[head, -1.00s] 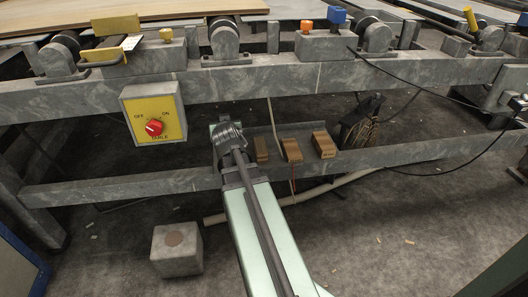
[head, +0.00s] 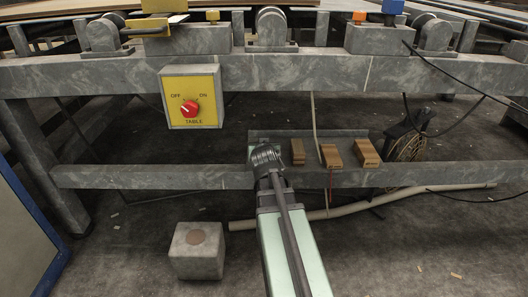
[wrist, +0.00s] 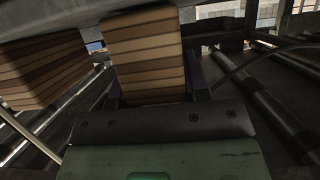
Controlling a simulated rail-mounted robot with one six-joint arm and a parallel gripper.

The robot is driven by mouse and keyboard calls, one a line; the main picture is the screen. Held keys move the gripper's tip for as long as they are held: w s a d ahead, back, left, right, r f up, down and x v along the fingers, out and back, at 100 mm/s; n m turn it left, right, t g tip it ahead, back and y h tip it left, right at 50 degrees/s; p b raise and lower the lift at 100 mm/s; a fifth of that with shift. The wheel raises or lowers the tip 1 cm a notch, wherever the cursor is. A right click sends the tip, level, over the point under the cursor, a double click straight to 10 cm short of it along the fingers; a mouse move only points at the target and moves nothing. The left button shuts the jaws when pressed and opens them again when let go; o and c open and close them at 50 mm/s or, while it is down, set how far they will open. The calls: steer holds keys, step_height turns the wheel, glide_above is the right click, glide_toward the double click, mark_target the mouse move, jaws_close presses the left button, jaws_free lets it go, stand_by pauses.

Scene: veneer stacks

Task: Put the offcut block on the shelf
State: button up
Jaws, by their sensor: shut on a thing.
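In the wrist view a striped brown wooden block (wrist: 145,55), which I take to be the offcut block, stands between the fingers of my gripper (wrist: 155,88). The gripper is shut on it. In the head view the end of my arm (head: 265,156) is at the left end of a low grey shelf (head: 345,133) under the table frame. My fingers and the held block are hidden there behind the wrist. Several wooden blocks sit on the shelf, just right of my arm's end, the nearest one (head: 297,151) close to it.
A second striped block (wrist: 40,70) is close at the left in the wrist view. A coiled cable (head: 408,145) hangs right of the shelf. A yellow switch box (head: 191,96) is above left. A grey cube (head: 197,251) stands on the floor. A pale pipe (head: 400,200) runs below.

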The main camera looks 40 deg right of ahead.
steer(key=shift+f, duration=0.2)
steer(key=o, duration=1)
steer(key=shift+c, duration=0.2)
steer(key=shift+r, duration=0.2)
steer(key=shift+s+a+r, duration=0.15)
steer(key=shift+s+r, duration=0.05)
steer(key=shift+s, duration=0.05)
steer(key=p+v, duration=0.2)
steer(key=v, duration=0.2)
steer(key=shift+s+a+r, duration=0.15)
steer(key=shift+s+a, duration=0.15)
steer(key=shift+s, duration=0.05)
